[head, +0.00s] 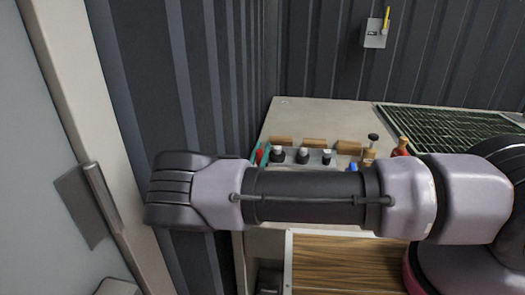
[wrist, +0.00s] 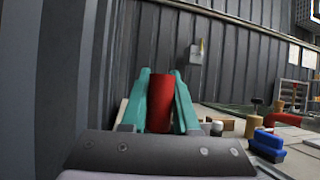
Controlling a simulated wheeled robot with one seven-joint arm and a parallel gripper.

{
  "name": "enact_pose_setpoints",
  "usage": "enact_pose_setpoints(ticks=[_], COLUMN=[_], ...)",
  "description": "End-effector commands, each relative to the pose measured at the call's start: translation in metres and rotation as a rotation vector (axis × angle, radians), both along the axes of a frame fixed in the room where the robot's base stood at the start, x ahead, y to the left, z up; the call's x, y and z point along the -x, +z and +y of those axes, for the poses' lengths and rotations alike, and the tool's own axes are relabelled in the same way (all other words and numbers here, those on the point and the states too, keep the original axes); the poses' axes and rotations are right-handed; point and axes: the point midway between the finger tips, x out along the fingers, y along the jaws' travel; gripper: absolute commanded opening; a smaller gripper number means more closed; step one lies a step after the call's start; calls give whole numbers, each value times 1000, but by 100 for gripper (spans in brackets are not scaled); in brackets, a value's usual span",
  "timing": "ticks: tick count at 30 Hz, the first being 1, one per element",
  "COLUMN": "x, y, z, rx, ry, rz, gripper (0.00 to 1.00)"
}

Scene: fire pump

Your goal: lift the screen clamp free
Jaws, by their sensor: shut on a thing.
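My gripper (wrist: 159,74) has two teal fingers, shut on a red cylinder (wrist: 160,102) that stands upright between them in the wrist view. The cylinder may be the handle of the screen clamp; its lower end is hidden behind my gripper's body, so I cannot tell whether it touches anything below. In the head view the red piece (head: 259,157) and a bit of teal finger show just beyond my arm, at the left edge of the worktop (head: 315,115). A dark green grid screen (head: 450,125) lies at the right of the worktop.
Several dark, pale-topped knobs (head: 303,155) and wooden blocks (head: 345,147) stand in a row behind my arm. Another red piece (head: 402,147) is near the screen. A blue block (wrist: 267,143) lies right of my gripper. Corrugated walls (head: 215,70) close off the left and back.

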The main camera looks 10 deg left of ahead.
Motion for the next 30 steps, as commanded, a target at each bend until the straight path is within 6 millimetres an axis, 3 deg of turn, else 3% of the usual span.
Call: enact_pose_setpoints(ticks=[4,5,6,7,19,30], x=[0,0,0,0,0,1], y=[-1,-1,-1,-1,6,73], z=[2,2,2,2,1,2], rx=[2,1,1,1,-1,-2], ry=[4,6,6,5,3,3], rz=[4,4,4,3,2,2], gripper=[0,37,52,60,60,60])
